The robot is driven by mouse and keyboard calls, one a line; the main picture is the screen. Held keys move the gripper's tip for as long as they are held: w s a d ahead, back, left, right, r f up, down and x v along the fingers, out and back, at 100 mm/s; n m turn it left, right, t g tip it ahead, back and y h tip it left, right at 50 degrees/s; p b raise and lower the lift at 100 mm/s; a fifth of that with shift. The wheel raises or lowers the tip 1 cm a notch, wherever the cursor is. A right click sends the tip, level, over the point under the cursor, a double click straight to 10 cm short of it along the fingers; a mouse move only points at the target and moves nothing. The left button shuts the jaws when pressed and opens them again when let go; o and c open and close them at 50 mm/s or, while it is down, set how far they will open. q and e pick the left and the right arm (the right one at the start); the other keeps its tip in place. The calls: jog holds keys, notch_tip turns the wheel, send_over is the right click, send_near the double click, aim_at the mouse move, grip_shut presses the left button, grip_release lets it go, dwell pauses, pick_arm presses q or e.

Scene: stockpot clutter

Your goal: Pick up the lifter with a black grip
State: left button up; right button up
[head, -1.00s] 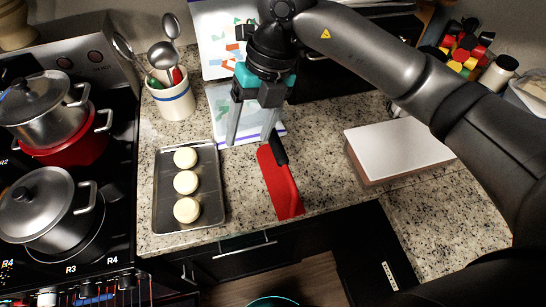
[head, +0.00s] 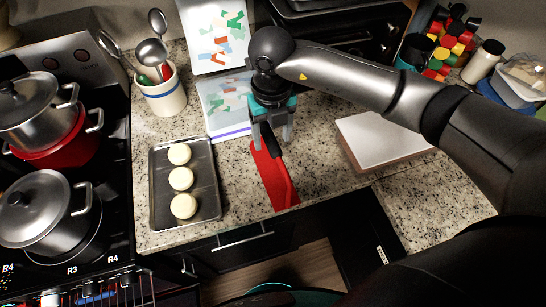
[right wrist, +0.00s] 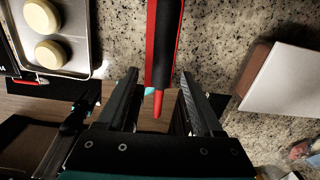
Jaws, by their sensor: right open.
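The lifter (head: 281,189) is red with a black grip (head: 268,139). It lies on the speckled counter, with its red end toward the front edge. My right gripper (head: 272,142) points down over the grip end, one finger on each side of it. In the right wrist view the lifter's black grip (right wrist: 168,45) and a red tip extend between the open fingers (right wrist: 158,78). I see no clear contact, and I cannot tell the exact height of the fingers above the counter. My left gripper is not in view.
A metal tray (head: 213,207) with three pale round pieces lies left of the lifter. A white-topped block (head: 380,140) lies to the right. A utensil crock (head: 165,95) and an open book-like pad (head: 232,125) are behind. Pots stand on the stove at left.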

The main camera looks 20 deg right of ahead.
aim_at(273, 143)
jog(key=shift+d+f+p, duration=0.15)
jog(key=shift+f+p, duration=0.2)
jog(key=shift+f, duration=2)
jog(key=shift+w, duration=0.1)
grip_shut()
